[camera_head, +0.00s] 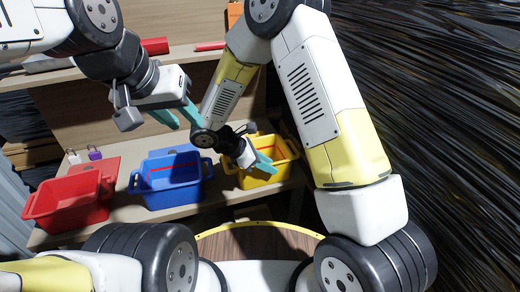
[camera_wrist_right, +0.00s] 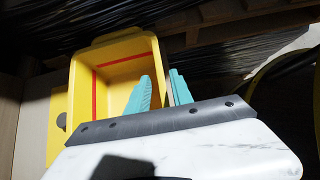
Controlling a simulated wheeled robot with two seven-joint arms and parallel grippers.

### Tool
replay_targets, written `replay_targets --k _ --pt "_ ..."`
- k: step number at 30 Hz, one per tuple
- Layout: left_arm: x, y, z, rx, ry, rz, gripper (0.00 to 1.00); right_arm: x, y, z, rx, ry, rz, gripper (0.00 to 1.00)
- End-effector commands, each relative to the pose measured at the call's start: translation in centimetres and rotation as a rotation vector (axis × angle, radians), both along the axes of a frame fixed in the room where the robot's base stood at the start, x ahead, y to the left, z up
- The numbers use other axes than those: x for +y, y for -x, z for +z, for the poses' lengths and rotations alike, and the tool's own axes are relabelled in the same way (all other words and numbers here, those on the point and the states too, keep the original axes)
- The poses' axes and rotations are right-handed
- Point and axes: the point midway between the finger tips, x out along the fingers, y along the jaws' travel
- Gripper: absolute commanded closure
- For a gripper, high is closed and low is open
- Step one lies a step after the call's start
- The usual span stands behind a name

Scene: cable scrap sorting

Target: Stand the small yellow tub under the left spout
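The small yellow tub (camera_head: 240,178) stands upright on the shelf, right of a blue tub, in the head view. It has a red line inside and fills the upper left of the right wrist view (camera_wrist_right: 88,105). My right gripper (camera_head: 264,160) is at the tub. In the right wrist view its teal fingers (camera_wrist_right: 160,90) are apart, one over the tub's inside and one beyond its right wall. Whether they touch the wall is unclear. My left gripper (camera_head: 178,118) is open and empty, above and behind the blue tub. I cannot make out a left spout.
The blue tub (camera_head: 145,190) and a red tub (camera_head: 62,222) stand left of the yellow one on the lower shelf (camera_head: 120,214). Two small padlock-like items (camera_head: 84,154) lie behind the red tub. A red bar (camera_head: 209,46) lies on the upper shelf. Dark cable strands (camera_head: 450,130) fill the right.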

Motion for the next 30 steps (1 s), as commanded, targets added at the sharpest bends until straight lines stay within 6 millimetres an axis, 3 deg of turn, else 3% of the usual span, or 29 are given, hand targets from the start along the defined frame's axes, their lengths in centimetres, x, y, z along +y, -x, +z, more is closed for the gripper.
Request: replay_targets --k 1,3,4,30 --pt "0.00 0.00 0.00 0.000 0.000 0.000 0.64 0.01 0.00 0.02 0.000 0.000 0.000 0.85" --pt "0.00 0.00 0.00 0.000 0.000 0.000 0.64 0.01 0.00 0.03 0.000 0.000 0.000 0.98" --pt "0.00 0.00 0.00 0.000 0.000 0.000 0.64 0.01 0.00 0.03 0.000 0.000 0.000 1.00" --pt "0.00 0.00 0.00 0.000 0.000 0.000 0.64 0.04 -0.02 0.07 -0.001 0.000 0.000 1.00"
